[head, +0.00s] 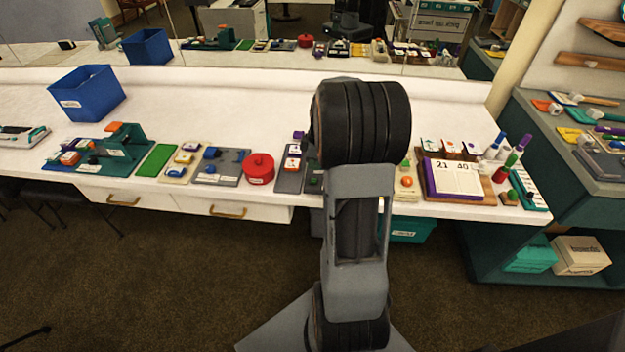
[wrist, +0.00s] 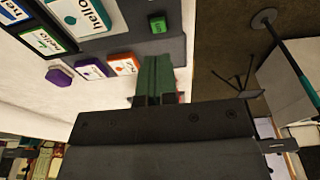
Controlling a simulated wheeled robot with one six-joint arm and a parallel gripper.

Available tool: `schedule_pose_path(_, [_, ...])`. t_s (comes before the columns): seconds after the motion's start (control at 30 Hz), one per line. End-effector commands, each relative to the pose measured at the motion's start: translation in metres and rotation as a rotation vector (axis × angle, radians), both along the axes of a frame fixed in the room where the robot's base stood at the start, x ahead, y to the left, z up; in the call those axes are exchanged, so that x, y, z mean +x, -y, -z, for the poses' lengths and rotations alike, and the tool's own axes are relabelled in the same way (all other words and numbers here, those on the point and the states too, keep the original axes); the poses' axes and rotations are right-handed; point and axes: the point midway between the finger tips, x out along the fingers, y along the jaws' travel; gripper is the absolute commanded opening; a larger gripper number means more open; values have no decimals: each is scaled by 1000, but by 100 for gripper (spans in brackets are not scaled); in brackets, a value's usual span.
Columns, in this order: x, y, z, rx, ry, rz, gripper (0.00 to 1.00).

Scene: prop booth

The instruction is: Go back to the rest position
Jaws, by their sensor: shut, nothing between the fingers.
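My arm rises in the middle of the head view and hides my gripper there. In the wrist view my gripper (wrist: 155,80) is shut and empty, with its narrow fingers pointing up the picture. It hangs near the edge of the white table (head: 230,100). In the wrist view a grey board (wrist: 110,42) with word cards lies past the fingertips, with a small green block (wrist: 158,25) on it. I cannot tell the exact gap between the fingers and the board.
A blue bin (head: 88,93), a red pot (head: 259,168) and a calendar stand (head: 455,178) are on the table among several boards. A teal shelf (head: 500,255) is at the right. The carpet in front is mostly clear.

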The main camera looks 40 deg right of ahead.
Motion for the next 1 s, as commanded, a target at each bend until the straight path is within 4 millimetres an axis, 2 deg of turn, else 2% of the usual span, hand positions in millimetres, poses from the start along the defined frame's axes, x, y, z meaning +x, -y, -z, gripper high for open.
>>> schedule_pose_path(0.37, [0,0,0,2,-2,17,0])
schedule_pose_path(0.47, [0,0,0,10,-12,110,0])
schedule_pose_path(0.53, [-4,-1,4,22,-37,231,0])
schedule_pose_path(0.63, [-22,-10,11,39,-104,474,0])
schedule_pose_path(0.67, [-28,-17,8,39,-116,550,0])
schedule_pose_path(0.77, [-46,-53,-17,23,-128,772,0])
schedule_pose_path(0.83, [-60,-85,-38,11,-111,896,0])
schedule_pose_path(1.0, [-93,-146,-78,10,-27,1009,0])
